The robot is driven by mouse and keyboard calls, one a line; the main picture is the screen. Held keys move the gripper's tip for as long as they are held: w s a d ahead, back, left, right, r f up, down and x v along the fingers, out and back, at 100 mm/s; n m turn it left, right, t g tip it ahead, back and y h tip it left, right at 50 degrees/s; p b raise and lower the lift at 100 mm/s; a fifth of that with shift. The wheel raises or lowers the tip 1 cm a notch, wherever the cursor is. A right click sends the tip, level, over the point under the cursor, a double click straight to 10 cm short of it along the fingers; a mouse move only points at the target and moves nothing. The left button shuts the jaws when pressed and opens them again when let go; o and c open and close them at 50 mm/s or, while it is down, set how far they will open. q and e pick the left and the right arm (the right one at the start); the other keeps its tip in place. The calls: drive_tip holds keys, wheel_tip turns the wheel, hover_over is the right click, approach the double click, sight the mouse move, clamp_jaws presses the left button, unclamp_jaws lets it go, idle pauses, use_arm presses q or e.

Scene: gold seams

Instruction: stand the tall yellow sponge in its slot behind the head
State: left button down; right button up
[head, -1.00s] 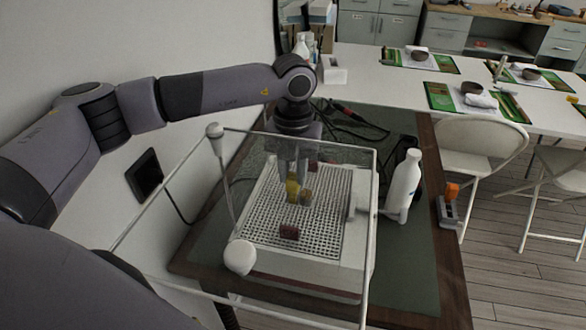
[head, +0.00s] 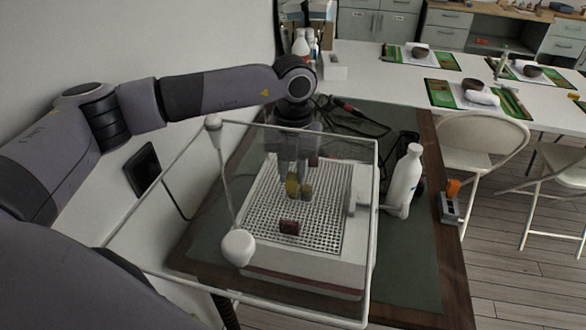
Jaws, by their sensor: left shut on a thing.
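The gripper points down over the white perforated bed (head: 262,205) of the machine. The white head (head: 360,190) is probably the part at the bed's right side. The slot is not clearly visible, and I cannot tell whether the sponge's lower end touches anything. My right gripper is not in view.
A dark red block (head: 289,227) lies on the front of the bed. A clear-walled frame with white round knobs (head: 238,247) surrounds the machine. A white bottle (head: 404,180) and an orange-and-grey tool (head: 451,203) stand to the right. Cables lie behind.

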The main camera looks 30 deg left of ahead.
use_arm(q)
drive_tip(key=shift+f+b, duration=0.35)
drive_tip(key=shift+f, duration=0.15)
drive_tip(key=c, duration=0.8)
unclamp_jaws()
drive_tip(key=shift+r, duration=0.1)
drive_tip(key=shift+r+p, duration=1.7)
drive_tip(key=shift+r, duration=0.75)
drive_tip(key=shift+r+p, duration=0.3)
drive_tip(key=shift+r, duration=0.75)
